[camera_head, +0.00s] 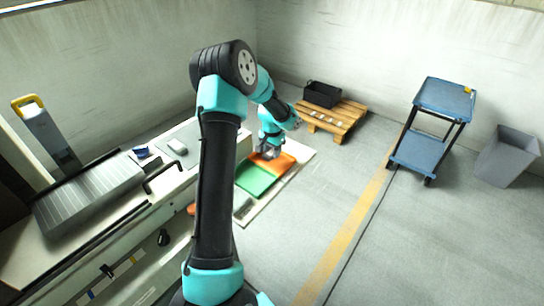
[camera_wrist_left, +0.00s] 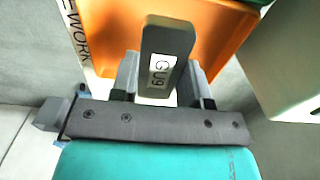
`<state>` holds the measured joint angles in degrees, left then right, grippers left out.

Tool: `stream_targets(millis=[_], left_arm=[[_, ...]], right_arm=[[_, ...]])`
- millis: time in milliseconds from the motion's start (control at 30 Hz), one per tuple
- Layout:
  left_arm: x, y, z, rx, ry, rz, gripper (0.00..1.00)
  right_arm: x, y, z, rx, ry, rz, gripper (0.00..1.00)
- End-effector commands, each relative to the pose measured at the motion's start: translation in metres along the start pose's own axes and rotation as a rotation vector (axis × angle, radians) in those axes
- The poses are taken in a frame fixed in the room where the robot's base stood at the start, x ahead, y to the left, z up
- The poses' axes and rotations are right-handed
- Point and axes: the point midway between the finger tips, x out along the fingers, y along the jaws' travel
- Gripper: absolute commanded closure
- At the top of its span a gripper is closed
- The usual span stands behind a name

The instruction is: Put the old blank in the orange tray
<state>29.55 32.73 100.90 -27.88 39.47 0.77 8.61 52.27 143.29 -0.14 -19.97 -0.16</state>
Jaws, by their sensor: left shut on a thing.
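My left gripper (camera_head: 268,152) is low over the orange tray (camera_head: 283,160) in the head view. In the left wrist view its two fingers (camera_wrist_left: 165,82) are shut on a dark grey blank (camera_wrist_left: 164,36) with a white label, which I take as the old blank. The orange tray (camera_wrist_left: 216,32) fills the background behind the blank. I cannot tell whether the blank touches the tray floor. A green tray (camera_head: 257,179) lies right beside the orange one. In the head view the blank is too small and covered to make out. My right gripper is not in view.
Both trays lie on a pale lettered board (camera_head: 297,168) on the floor. A wooden pallet (camera_head: 336,121) with a black crate (camera_head: 322,94) stands behind. A blue cart (camera_head: 420,150) and a grey bin (camera_head: 508,157) are at the right.

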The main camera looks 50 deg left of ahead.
Motion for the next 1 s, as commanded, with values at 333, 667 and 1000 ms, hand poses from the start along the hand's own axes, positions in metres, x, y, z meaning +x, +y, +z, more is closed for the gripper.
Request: stream_targets(millis=[333, 667, 1000], left_arm=[[0.0, -0.003, -0.004, 0.0, 0.001, -0.001, 0.99], [0.035, -0.004, -0.004, 0.001, -0.001, 0.0, 0.99], [0.036, -0.004, -0.005, 0.001, 0.0, 0.0, 0.99]], right_arm=[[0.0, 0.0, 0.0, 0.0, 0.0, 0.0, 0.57], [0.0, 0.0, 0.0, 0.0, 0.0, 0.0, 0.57], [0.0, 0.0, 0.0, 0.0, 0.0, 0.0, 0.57]])
